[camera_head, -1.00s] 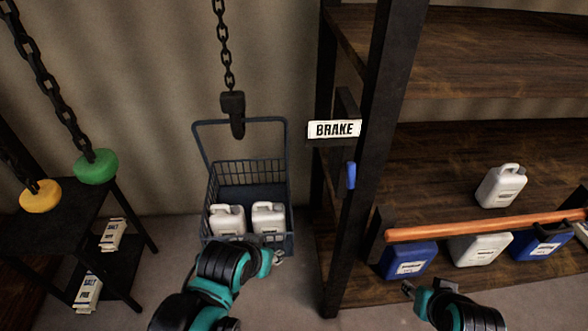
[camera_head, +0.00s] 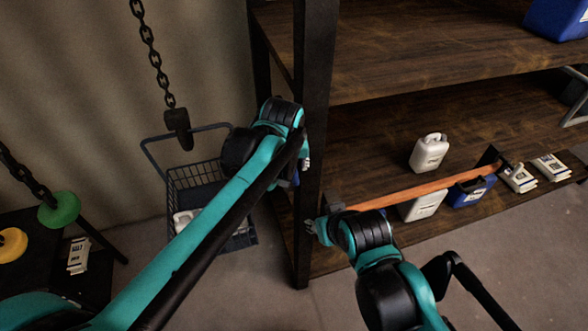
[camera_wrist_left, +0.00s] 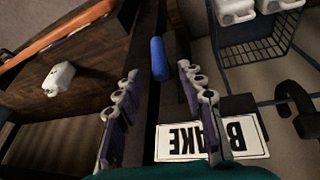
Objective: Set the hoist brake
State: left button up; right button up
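The brake lever's blue handle (camera_wrist_left: 158,58) shows in the left wrist view, on the dark shelf post. The white BRAKE sign (camera_wrist_left: 220,142) is upside down there, partly covered by a finger. My left gripper (camera_wrist_left: 158,72) is open, with the handle lined up in the gap between its fingertips and bare space on both sides. In the head view my left arm hides the sign and most of the lever; a bit of blue handle (camera_head: 295,178) shows beside my left gripper (camera_head: 303,162). My right gripper (camera_head: 318,230) is near the orange bar's left end; its finger state is unclear.
The orange bar (camera_head: 425,188) runs along the shelf front. Jugs stand on the shelf (camera_head: 365,150). The dark post (camera_head: 312,130) is close to my left gripper.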

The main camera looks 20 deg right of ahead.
aim_at(295, 174)
pick_arm(q)
jog(key=b+x, duration=0.1)
jog(key=x, duration=0.7)
grip_shut()
